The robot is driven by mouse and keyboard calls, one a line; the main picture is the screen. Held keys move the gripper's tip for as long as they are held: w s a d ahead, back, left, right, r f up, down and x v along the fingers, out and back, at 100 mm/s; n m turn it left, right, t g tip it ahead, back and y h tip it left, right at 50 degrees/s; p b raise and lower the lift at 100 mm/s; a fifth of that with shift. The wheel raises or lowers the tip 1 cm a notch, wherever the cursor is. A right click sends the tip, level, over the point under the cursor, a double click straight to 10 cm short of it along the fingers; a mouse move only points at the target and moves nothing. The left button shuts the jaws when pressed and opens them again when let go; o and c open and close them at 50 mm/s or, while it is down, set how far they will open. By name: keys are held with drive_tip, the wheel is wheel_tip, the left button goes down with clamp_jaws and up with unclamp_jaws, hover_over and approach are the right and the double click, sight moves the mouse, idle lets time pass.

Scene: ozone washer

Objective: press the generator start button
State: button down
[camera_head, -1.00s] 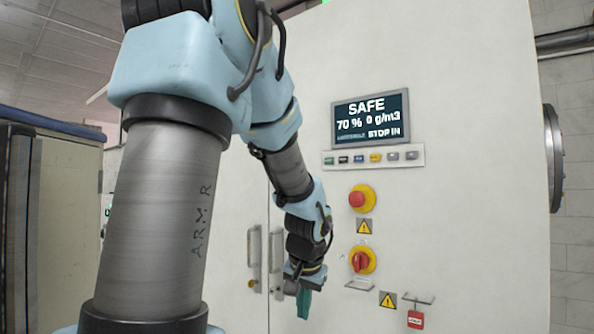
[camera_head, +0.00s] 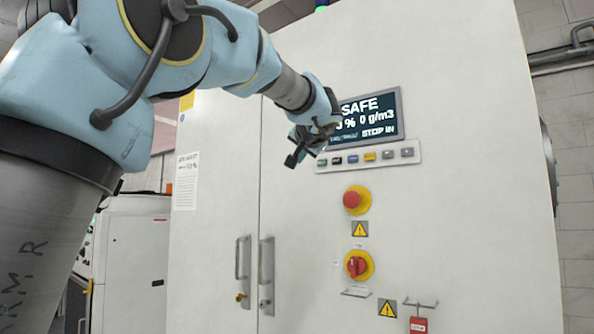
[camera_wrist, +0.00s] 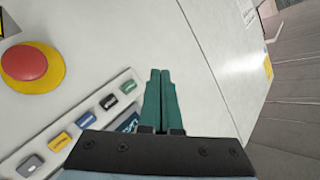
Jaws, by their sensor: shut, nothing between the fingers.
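A row of small coloured buttons sits on a light strip (camera_head: 409,157) below the display on the white cabinet. The leftmost is a green button (camera_head: 322,162); in the wrist view this green button (camera_wrist: 128,86) lies just left of my fingers. Then come a dark button (camera_head: 337,160), a blue one (camera_head: 352,158), a yellow one (camera_head: 370,156) and grey ones. The labels are too small to read, so I cannot tell which is generator start. My gripper (camera_head: 296,160) is shut and empty near the strip's left end; its green fingertips (camera_wrist: 161,76) point along the cabinet face. Contact cannot be judged.
The display (camera_head: 385,113) reads SAFE and is partly hidden by my arm. A red emergency stop (camera_head: 352,199) on yellow and a red rotary switch (camera_head: 356,266) are below. Door handles (camera_head: 266,272) and a red tag (camera_head: 418,325) are lower. The panel between is clear.

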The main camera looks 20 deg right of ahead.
sight(322, 163)
drive_tip(key=shift+a+r, duration=0.1)
drive_tip(key=shift+r, duration=0.35)
drive_tip(key=w+d+p, duration=0.4)
drive_tip(key=d+p, duration=0.3)
drive_tip(key=shift+d, duration=0.4)
drive_tip(key=shift+w, duration=0.15)
idle(1.7)
drive_tip(key=shift+w+d, duration=0.15)
drive_tip(key=shift+d, duration=0.2)
